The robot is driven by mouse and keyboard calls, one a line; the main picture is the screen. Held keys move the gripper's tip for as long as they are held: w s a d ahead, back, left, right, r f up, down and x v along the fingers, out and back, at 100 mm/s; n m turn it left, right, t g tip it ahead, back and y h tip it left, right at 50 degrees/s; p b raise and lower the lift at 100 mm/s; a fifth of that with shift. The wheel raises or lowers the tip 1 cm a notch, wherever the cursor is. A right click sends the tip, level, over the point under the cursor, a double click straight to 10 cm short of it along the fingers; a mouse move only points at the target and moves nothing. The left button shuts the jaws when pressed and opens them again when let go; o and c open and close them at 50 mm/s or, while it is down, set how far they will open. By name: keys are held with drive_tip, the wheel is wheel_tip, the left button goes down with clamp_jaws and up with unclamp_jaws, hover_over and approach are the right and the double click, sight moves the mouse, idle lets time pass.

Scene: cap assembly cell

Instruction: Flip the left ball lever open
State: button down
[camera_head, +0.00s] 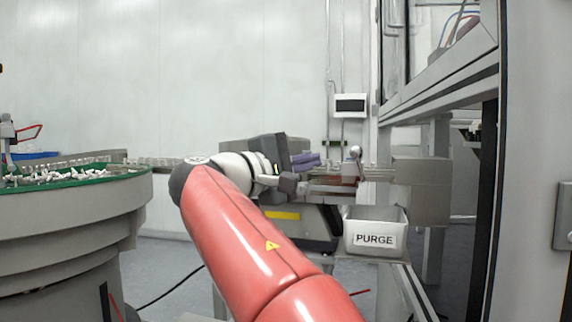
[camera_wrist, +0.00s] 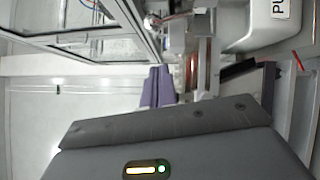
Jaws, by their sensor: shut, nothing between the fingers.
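A ball lever with a silver ball (camera_head: 356,152) stands upright on the rail to the right of my gripper in the head view. A shiny rounded part near the top of the wrist view may be the same ball, but it is too small to be sure. I cannot make out a second ball lever. My gripper (camera_head: 316,160) has purple fingers, which also show in the wrist view (camera_wrist: 159,74). They are closed together and empty, apart from the ball in the head view. My gripper's dark body hides part of the rail.
A bin marked PURGE (camera_head: 375,238) stands below the rail, and its edge shows in the wrist view (camera_wrist: 262,35). A round feeder bowl (camera_head: 70,215) with white caps is at the left. A metal frame (camera_head: 440,85) with clear panels rises at the right.

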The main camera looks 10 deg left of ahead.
drive_tip(key=d, duration=0.3)
drive_tip(key=w+d+r, duration=0.1)
drive_tip(key=shift+w+d, duration=0.1)
drive_tip(key=shift+d, duration=0.25)
